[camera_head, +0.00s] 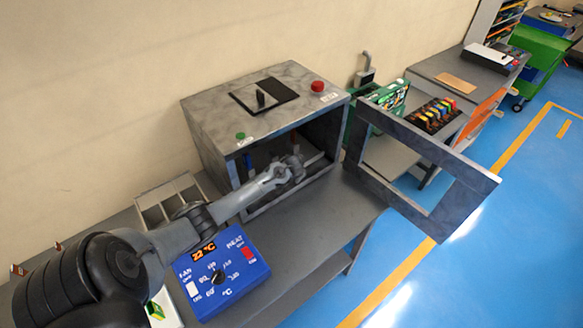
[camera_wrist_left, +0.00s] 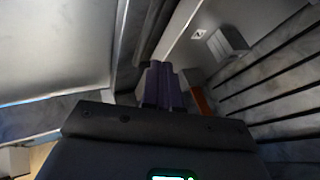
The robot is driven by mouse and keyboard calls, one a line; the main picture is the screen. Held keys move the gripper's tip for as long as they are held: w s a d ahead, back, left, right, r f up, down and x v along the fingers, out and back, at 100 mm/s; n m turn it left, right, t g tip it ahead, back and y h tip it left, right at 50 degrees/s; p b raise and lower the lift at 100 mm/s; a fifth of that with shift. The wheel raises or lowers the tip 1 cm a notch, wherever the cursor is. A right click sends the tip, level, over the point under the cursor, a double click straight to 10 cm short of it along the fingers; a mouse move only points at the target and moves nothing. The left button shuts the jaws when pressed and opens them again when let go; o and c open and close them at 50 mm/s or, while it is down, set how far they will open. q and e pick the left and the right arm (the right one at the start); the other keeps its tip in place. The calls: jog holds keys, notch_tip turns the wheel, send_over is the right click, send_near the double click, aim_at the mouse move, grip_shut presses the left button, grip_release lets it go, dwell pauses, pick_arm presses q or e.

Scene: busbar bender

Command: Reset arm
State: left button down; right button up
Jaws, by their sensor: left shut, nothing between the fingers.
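My left arm comes in from the left and reaches through the open front of a grey box-shaped machine (camera_head: 215,118). My left gripper (camera_head: 297,160) is inside the machine, small in the head view. In the left wrist view its two dark fingers (camera_wrist_left: 162,86) are together with nothing between them. An orange part (camera_wrist_left: 201,100) shows just right of the fingers, and a slatted grey wall (camera_wrist_left: 275,85) lies further right. The machine's framed door (camera_head: 425,160) stands swung open to the right. My right gripper is in neither view.
The machine top carries a black lever plate (camera_head: 264,95), a red button (camera_head: 318,86) and a green button (camera_head: 240,135). A blue control panel (camera_head: 222,275) lies on the grey bench (camera_head: 315,225) below my forearm. A grey divided tray (camera_head: 165,197) is left of the machine.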

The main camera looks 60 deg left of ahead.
pick_arm(q)
jog(key=shift+p+v, duration=2.45)
jog(key=shift+v, duration=0.15)
